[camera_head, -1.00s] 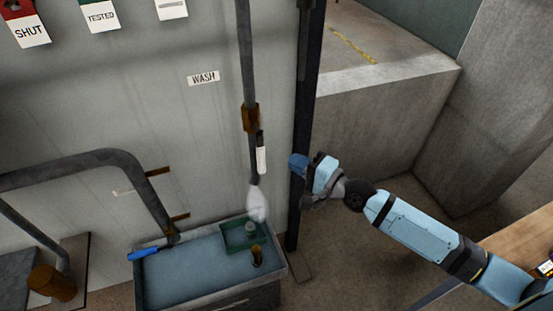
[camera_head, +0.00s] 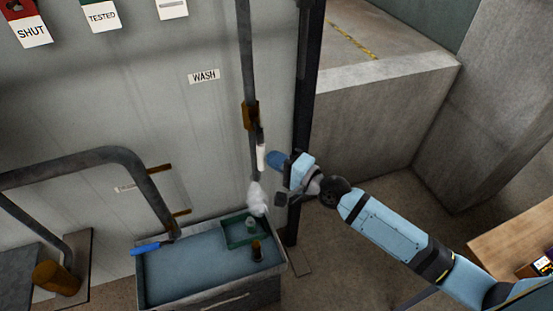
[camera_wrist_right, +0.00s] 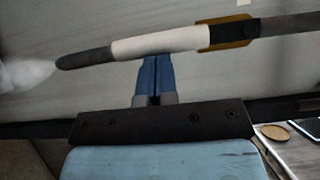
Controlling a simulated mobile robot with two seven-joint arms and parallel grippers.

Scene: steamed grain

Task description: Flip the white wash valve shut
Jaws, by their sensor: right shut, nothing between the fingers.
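The white wash valve handle (camera_head: 261,157) lies along the vertical grey pipe, below its brass valve body (camera_head: 250,115). White water (camera_head: 257,198) gushes from the pipe's lower end. My right gripper (camera_head: 271,158) is just right of the white handle, its blue fingers pointing left at it. In the right wrist view the white handle (camera_wrist_right: 160,42) runs across the picture just beyond the fingertips (camera_wrist_right: 155,66), which are together and empty. The brass body (camera_wrist_right: 232,32) shows there too. I cannot tell whether the fingers touch the handle. My left gripper is not in view.
A WASH label (camera_head: 204,76) is on the wall. A basin (camera_head: 190,275) of water stands below, with a green tray (camera_head: 229,243). A dark post (camera_head: 302,120) stands behind my gripper.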

